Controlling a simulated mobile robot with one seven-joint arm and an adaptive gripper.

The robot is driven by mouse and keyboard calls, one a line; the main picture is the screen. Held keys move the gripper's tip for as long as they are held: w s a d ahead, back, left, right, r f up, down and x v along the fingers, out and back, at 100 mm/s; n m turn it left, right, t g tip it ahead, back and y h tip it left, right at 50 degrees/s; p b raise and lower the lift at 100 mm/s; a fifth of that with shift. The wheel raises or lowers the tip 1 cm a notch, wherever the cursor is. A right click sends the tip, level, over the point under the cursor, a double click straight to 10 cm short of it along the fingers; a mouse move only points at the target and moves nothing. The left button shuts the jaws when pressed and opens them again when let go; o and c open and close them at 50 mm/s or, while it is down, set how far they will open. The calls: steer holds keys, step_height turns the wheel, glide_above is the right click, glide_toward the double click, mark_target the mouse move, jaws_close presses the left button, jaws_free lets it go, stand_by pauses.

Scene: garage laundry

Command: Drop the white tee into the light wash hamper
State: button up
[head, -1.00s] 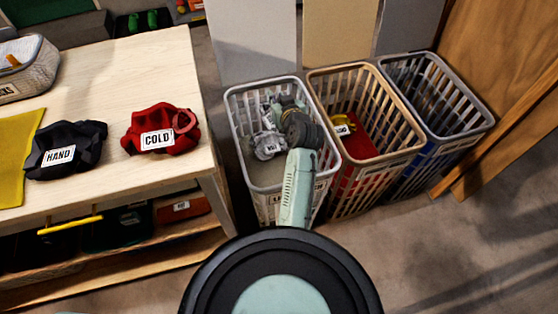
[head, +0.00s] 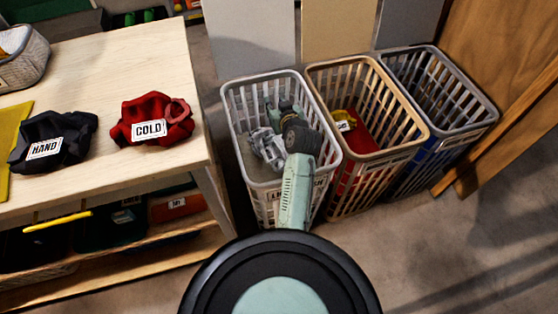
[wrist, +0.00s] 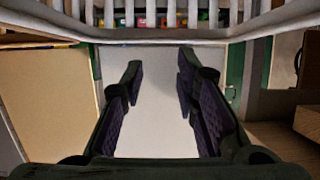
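The crumpled pale grey-white cloth that looks like the white tee (head: 268,149) is inside the left, light grey hamper (head: 232,119). Part of this hamper's front label is hidden by my arm. My arm reaches over the hamper's front rim, and its far end is above the inside of the hamper. In the wrist view, my gripper (wrist: 160,65) has its two dark fingers well apart, with no cloth between them. In the head view the fingers are hard to make out. The hamper rim (wrist: 160,34) and slats cross the top of the wrist view.
A tan-rimmed hamper (head: 410,140) with red and yellow cloth and a blue-based grey hamper (head: 480,118) stand to the right. The left table (head: 130,75) holds a red COLD bag (head: 165,112) and a dark HAND bag (head: 70,130). Panels (head: 250,40) stand behind.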

steer(key=shift+o, duration=1)
steer(key=v, duration=1.2)
steer(key=shift+r, duration=0.1)
